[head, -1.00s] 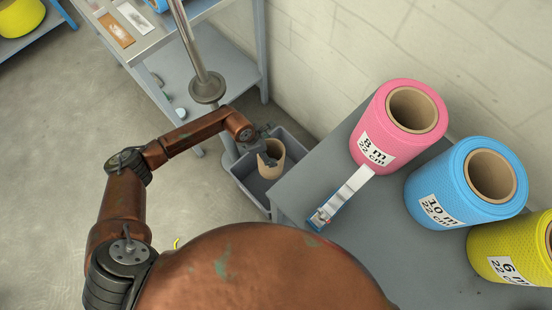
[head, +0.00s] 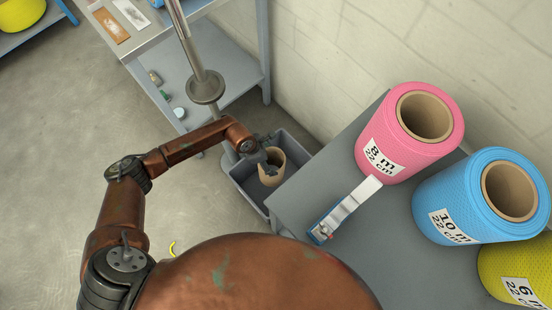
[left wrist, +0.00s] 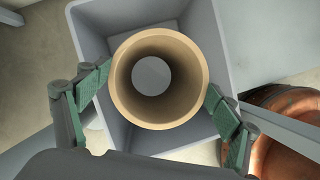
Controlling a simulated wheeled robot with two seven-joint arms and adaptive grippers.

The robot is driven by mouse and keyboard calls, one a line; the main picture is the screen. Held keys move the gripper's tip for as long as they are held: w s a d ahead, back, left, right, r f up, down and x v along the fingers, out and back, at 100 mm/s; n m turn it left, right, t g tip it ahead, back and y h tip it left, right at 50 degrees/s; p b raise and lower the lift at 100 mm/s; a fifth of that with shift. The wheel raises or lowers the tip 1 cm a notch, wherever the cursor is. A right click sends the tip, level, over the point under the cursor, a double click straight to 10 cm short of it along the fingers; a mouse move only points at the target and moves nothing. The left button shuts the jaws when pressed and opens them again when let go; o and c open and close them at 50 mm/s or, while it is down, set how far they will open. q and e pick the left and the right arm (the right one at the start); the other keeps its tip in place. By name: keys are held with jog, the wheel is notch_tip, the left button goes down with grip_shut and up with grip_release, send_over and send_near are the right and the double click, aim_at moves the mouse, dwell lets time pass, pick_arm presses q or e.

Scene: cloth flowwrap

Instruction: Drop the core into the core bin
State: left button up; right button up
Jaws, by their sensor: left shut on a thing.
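The core is a tan cardboard tube (head: 272,168), open at the end, and it also shows in the left wrist view (left wrist: 120,98). My left gripper (head: 264,157) is shut on the core, with a green-padded finger on each side of it in the left wrist view. The core bin is a grey rectangular bin (head: 247,190); its wall also shows in the left wrist view (left wrist: 215,30). The core is over the bin opening, its axis roughly in line with the wrist camera. I cannot tell how far it is above the bin floor. My right gripper is not in view.
A grey table right of the bin holds a pink roll (head: 400,150), a blue roll (head: 465,210), a yellow roll (head: 510,285) and a blue-and-silver tool (head: 335,218). A metal pole (head: 190,45) and a grey shelf unit (head: 225,75) stand behind my left arm.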

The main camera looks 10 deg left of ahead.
pick_arm(q)
jog(key=shift+f, duration=0.1)
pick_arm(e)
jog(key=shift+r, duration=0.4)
pick_arm(q)
jog(key=o, duration=0.9)
jog(key=shift+o, duration=0.9)
jog(key=v, duration=1.2)
